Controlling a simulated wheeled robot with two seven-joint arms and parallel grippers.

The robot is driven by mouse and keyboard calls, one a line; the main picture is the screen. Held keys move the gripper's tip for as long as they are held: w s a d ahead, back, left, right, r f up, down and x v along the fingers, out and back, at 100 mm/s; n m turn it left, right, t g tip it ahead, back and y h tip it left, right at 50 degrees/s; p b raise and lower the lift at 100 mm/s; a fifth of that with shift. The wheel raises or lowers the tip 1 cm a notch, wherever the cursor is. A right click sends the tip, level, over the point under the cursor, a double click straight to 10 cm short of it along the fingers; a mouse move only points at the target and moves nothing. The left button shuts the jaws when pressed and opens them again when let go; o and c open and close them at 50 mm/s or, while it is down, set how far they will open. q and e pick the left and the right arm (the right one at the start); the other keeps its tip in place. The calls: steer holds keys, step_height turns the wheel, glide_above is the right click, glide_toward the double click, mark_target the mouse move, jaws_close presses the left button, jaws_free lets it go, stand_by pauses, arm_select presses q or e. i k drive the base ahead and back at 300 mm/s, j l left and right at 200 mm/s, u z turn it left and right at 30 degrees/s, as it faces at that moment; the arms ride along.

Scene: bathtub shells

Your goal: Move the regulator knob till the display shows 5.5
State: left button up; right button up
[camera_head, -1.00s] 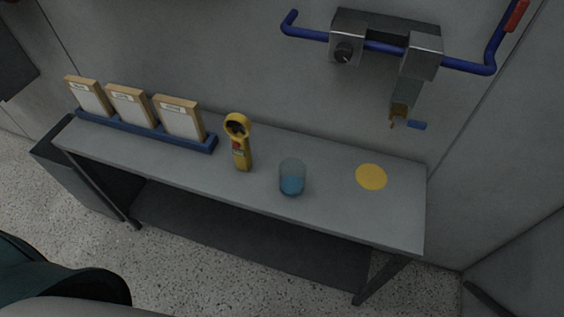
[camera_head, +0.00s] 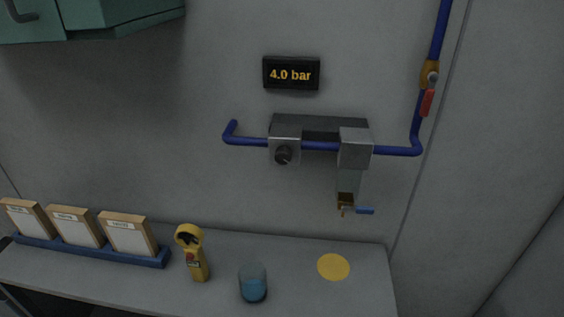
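The regulator knob (camera_head: 283,155) is a small dark round knob on the front of a grey metal block (camera_head: 286,135) on the wall pipe. The display (camera_head: 291,74) is a black box on the wall above it and reads "4.0 bar" in orange. Neither of my grippers is in view, and nothing touches the knob.
A blue pipe (camera_head: 399,151) runs along the wall to a red-handled valve (camera_head: 427,102). A tap with a blue lever (camera_head: 365,211) hangs below. The bench holds a rack of framed cards (camera_head: 92,252), a yellow handheld device (camera_head: 192,252), a glass of blue liquid (camera_head: 253,283) and a yellow disc (camera_head: 333,267).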

mark_target(283, 154)
steer(key=k+l, duration=0.75)
